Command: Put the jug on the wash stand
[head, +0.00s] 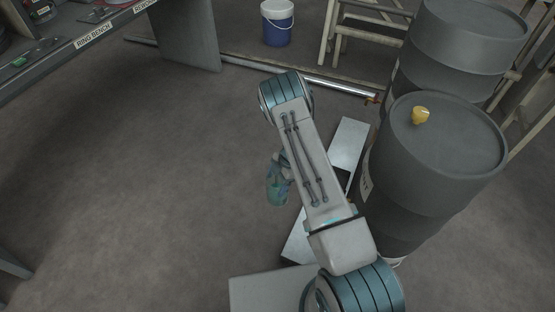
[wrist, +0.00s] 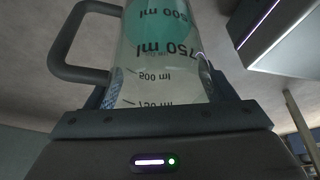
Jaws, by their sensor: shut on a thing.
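The jug (wrist: 157,55) is clear with dark ml markings, a grey handle at the left and a teal-green part, perhaps liquid, in the upper picture. My gripper (wrist: 160,92) is shut on it, with a finger on each side. I cannot pick out a wash stand by name in either view.
Two dark drums (head: 432,150) (head: 468,45) stand at the right, the nearer with a yellow knob (head: 420,115) on top. A labelled bench (head: 95,35) is at the upper left. A blue-and-white bucket (head: 277,24) stands at the back. The floor at left centre is clear.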

